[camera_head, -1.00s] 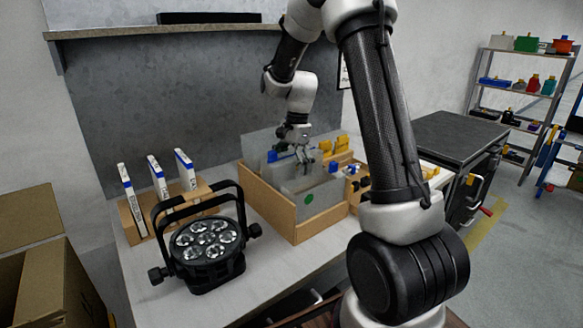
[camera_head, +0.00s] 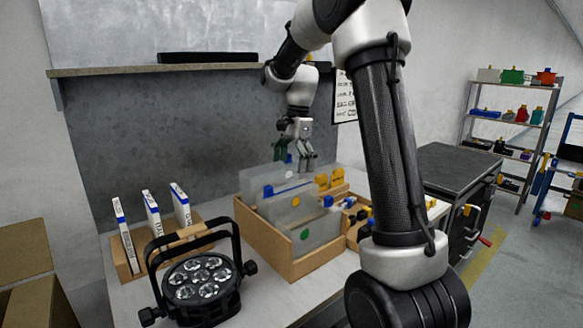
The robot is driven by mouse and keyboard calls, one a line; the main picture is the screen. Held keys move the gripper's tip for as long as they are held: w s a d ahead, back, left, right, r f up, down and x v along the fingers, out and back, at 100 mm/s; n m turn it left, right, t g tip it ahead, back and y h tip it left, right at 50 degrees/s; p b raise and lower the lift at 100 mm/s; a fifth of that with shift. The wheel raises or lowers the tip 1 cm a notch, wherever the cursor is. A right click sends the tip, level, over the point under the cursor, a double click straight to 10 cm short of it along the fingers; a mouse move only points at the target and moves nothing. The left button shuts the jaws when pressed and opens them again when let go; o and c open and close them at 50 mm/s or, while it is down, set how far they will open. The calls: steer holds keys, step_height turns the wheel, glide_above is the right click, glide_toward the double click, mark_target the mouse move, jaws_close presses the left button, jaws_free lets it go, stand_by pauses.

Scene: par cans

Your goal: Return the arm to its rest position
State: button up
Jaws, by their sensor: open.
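My gripper (camera_head: 302,158) is above the back part of a wooden box (camera_head: 272,250), with its fingers pointing down, apart and empty. The box holds several grey translucent sheets (camera_head: 315,232) standing upright, with blue, yellow and green marks on them. My arm comes in from the right and bends over the top of the table, hiding part of the table's right side.
A black par can (camera_head: 200,285) with its yoke stands at the front left of the table. Behind it a wooden rack (camera_head: 128,262) holds white-and-blue binders. A wall shelf (camera_head: 120,70) runs behind my arm. A dark cabinet (camera_head: 450,170) stands to the right.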

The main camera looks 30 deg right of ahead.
stand_by(0.4)
steer(key=shift+w+n, duration=0.1)
steer(key=shift+n, duration=0.6)
steer(key=shift+d+f+n, duration=0.1)
steer(key=shift+f+n, duration=0.25)
steer(key=shift+n, duration=0.35)
steer(key=shift+s+d+f+n, duration=0.1)
steer(key=shift+s+f+n, duration=0.65)
steer(key=shift+s+n, duration=0.1)
steer(key=s+r+n+t, duration=0.1)
steer(key=s+r+n, duration=0.1)
steer(key=s, duration=0.7)
steer(key=s+a+r+n+t+h, duration=0.1)
steer(key=s+r+n+t, duration=0.1)
steer(key=s+n, duration=0.3)
steer(key=s+a+r+n+t, duration=0.1)
steer(key=s+n, duration=0.3)
steer(key=s, duration=1)
steer(key=shift+r+t+h, duration=0.3)
steer(key=shift+r+t, duration=0.1)
steer(key=shift+r, duration=0.4)
